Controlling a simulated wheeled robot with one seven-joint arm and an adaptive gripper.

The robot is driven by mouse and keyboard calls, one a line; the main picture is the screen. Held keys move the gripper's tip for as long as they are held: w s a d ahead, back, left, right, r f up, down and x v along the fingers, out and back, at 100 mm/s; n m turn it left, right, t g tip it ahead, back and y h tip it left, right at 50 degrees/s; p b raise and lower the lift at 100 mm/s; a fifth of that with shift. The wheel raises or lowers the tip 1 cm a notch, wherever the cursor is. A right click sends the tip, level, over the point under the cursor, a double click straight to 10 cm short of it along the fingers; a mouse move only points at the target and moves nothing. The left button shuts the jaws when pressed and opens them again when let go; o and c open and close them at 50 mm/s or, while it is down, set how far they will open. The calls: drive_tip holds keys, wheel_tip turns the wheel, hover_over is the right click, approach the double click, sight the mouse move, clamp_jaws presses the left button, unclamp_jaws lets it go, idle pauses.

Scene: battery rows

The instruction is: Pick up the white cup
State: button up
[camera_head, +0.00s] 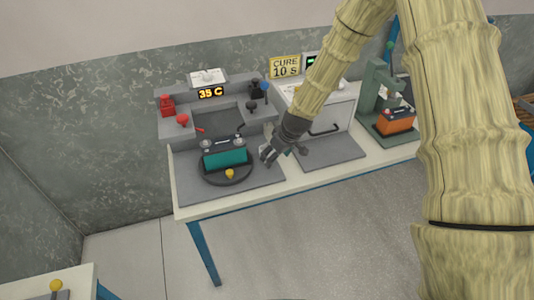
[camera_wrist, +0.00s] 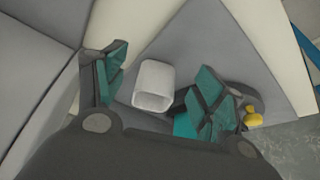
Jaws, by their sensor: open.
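The white cup (camera_wrist: 153,86) shows in the wrist view as a small rounded, pale block shape on the grey surface. It lies between the two teal-padded fingers of my gripper (camera_wrist: 160,78), with gaps visible on both sides. The gripper is open and not closed on it. In the head view my gripper (camera_head: 277,151) is low over the bench, just right of the round black plate with the teal battery. I cannot make out the cup there; the gripper seems to hide it.
A teal battery (camera_head: 225,158) sits on the round black plate (camera_head: 227,176) with a yellow knob (camera_head: 229,174). Behind is a grey console (camera_head: 215,123) reading 35 C. A white cabinet (camera_head: 322,108) stands behind right. An orange battery (camera_head: 396,121) is farther right.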

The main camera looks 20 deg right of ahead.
drive_tip(key=shift+w+a+p, duration=0.2)
drive_tip(key=shift+w+a, duration=0.05)
drive_tip(key=shift+w, duration=0.25)
drive_tip(key=shift+w+a+p, duration=0.2)
drive_tip(key=shift+w+a, duration=0.05)
drive_tip(key=shift+w, duration=0.25)
drive_tip(key=shift+w+f, duration=0.15)
drive_tip(key=shift+f, duration=0.45)
drive_tip(key=shift+a, duration=0.1)
drive_tip(key=shift+c, duration=0.4)
drive_tip(key=c, duration=0.9)
drive_tip(key=shift+r, duration=0.15)
